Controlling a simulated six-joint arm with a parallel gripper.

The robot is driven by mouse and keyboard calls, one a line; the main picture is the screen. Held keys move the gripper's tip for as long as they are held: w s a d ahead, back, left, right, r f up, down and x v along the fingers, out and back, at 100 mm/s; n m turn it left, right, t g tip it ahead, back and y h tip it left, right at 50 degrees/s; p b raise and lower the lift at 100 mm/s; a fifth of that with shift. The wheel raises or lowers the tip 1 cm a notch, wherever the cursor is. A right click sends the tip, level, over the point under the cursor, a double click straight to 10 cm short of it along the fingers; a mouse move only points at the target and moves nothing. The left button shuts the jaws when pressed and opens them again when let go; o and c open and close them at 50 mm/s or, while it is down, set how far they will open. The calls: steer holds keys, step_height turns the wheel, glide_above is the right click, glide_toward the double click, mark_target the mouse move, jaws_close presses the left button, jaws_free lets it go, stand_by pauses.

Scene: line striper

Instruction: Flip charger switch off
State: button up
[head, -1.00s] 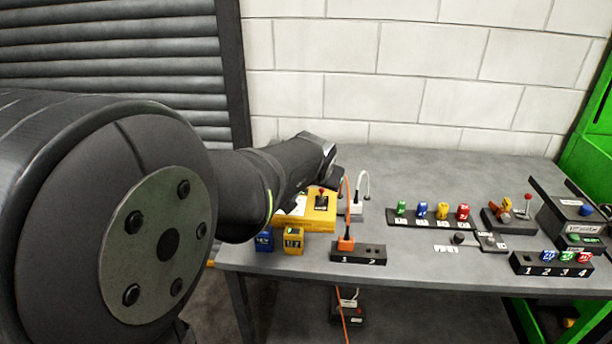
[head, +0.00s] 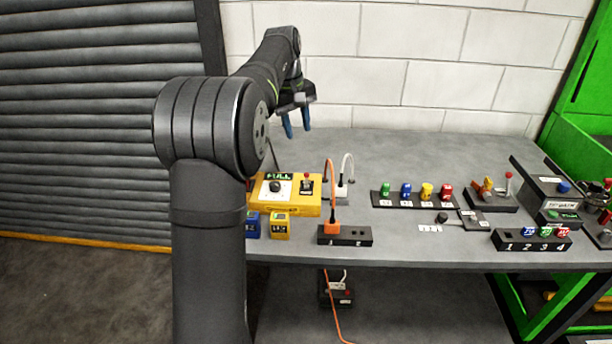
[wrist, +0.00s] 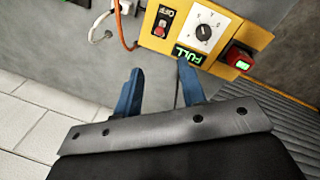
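The yellow charger (head: 290,208) sits at the table's left end, with a green FULL display (head: 279,176), a dial (head: 275,187) and a red-tipped switch (head: 307,183). In the wrist view the switch (wrist: 160,28) is a red knob on a black plate labelled OFF; I cannot tell which way it is set. The dial (wrist: 204,32) and the FULL display (wrist: 188,54) also show there. My gripper (head: 297,121) hangs behind and above the charger, fingers pointing down. In the wrist view its blue fingers (wrist: 160,90) are apart, with nothing between them, short of the charger.
A red block with a green display (wrist: 238,58) is at the charger's edge. Orange (head: 332,185) and white (head: 346,165) cables run close right of the charger. Blue (head: 252,224) and yellow (head: 279,225) blocks stand before it. The brick wall (head: 430,70) is behind.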

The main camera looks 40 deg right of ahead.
mark_target(306, 173)
steer(key=d+f, duration=0.1)
steer(key=f, duration=1)
steer(key=d+f, duration=0.1)
steer(key=f, duration=0.5)
steer(key=shift+s+d, duration=0.3)
steer(key=shift+d, duration=0.05)
jaws_close()
